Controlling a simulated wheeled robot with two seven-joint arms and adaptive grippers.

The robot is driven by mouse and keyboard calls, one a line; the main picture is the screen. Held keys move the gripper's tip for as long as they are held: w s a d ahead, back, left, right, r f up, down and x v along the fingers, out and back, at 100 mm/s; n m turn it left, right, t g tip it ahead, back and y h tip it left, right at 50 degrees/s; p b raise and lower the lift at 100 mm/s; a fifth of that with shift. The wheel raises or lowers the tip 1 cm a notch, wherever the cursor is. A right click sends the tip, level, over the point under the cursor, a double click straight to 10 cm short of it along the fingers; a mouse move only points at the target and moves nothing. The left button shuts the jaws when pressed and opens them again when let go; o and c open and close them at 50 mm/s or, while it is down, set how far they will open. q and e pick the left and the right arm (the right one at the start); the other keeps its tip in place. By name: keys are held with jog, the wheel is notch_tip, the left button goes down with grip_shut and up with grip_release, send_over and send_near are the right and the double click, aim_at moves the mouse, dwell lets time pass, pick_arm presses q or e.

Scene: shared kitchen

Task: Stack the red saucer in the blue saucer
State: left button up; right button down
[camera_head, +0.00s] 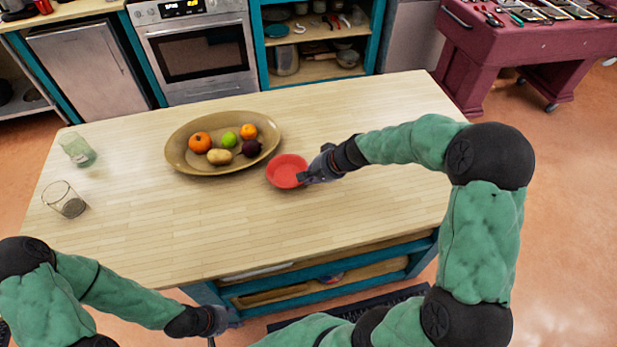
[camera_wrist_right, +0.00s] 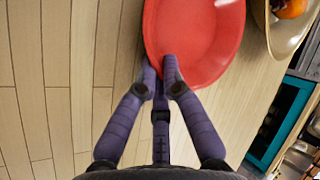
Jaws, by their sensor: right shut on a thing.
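The red saucer (camera_head: 286,169) is near the middle of the wooden island, right of the fruit platter. It also shows large at the top of the right wrist view (camera_wrist_right: 200,38). My right gripper (camera_head: 306,177) is shut on the saucer's near rim; its fingertips (camera_wrist_right: 160,68) meet at that rim in the wrist view. I cannot tell whether the saucer touches the tabletop or is slightly above it. No blue saucer shows in either view. My left gripper (camera_head: 222,320) is low, just off the island's front edge, and its fingers are too small to read.
An oval tan platter (camera_head: 183,160) with several fruits and vegetables lies left of the saucer. A greenish glass (camera_head: 77,150) and a clear glass (camera_head: 64,200) stand at the island's left end. The front middle of the wooden island top (camera_head: 200,220) is clear.

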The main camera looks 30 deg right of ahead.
jog(key=shift+f, duration=0.15)
jog(key=c, duration=1.4)
grip_release()
